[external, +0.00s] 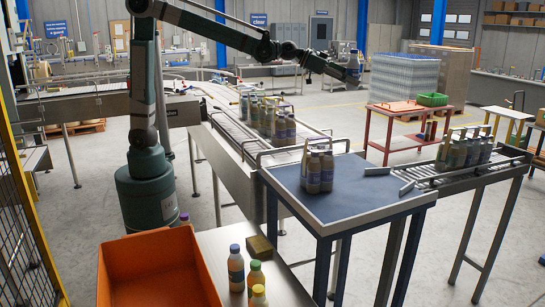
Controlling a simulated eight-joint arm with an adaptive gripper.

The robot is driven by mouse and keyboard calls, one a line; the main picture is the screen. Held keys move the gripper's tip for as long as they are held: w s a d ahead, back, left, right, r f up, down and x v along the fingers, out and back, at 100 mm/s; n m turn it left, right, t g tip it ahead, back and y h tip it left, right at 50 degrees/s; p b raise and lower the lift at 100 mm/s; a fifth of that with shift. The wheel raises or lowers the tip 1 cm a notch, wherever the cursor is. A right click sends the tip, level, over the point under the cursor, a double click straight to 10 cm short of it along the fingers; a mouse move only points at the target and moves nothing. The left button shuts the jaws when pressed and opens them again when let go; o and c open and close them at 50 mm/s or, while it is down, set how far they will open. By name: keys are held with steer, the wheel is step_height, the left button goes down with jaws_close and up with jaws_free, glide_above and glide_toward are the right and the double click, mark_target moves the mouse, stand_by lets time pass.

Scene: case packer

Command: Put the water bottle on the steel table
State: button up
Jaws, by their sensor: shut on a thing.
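My gripper (354,75) is at the end of the outstretched arm, high at the upper right of centre. A bottle with a blue cap and a blue label (235,270) stands upright on the pale metal-looking table (207,240) at the bottom. A green-capped bottle (256,278) and a yellow-capped bottle (259,296) stand beside it. I cannot tell which bottle, if any, is the water bottle. My gripper is far from these bottles.
An orange bin (150,268) and a brownish block (260,246) are on the pale table. A blue-topped table (345,190) holds a cluster of bottles (318,170). Conveyors (225,125) carry more bottles. A red table (400,108) holds a green crate (432,99).

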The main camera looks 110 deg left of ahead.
steer(key=s+d+f+m+g+h+b, duration=0.1)
steer(key=s+d+f+m+h+b, duration=0.2)
steer(key=d, duration=0.8)
steer(key=s+d+f+m+g+h+b, duration=0.15)
steer(key=s+d+m+h+b, duration=0.3)
steer(key=d, duration=0.75)
steer(key=s+d+f+m+h+b, duration=0.2)
steer(key=s+d+f+h+b, duration=0.15)
steer(key=d, duration=0.75)
steer(key=s+d+r+m+g+h+b, duration=0.2)
steer(key=s+d+r+m+g+b, duration=0.15)
steer(key=s+d, duration=0.5)
steer(key=s+d+r+m+g+h+b, duration=0.15)
steer(key=s+d+m+g+b, duration=0.25)
steer(key=s+d, duration=0.4)
steer(key=s+d+r+m+g+h+b, duration=0.2)
steer(key=s+d+r+m+g+b, duration=0.15)
steer(key=s+d, duration=0.45)
step_height(320, 180, down, 44)
steer(key=s+a, duration=0.2)
steer(key=shift+g, duration=0.35)
steer(key=shift+s+f+y, duration=0.1)
steer(key=shift+f+y, duration=0.05)
steer(key=shift+y, duration=0.1)
steer(key=shift+f+b, duration=0.85)
steer(key=shift+f, duration=2.15)
steer(key=shift+f, duration=0.1)
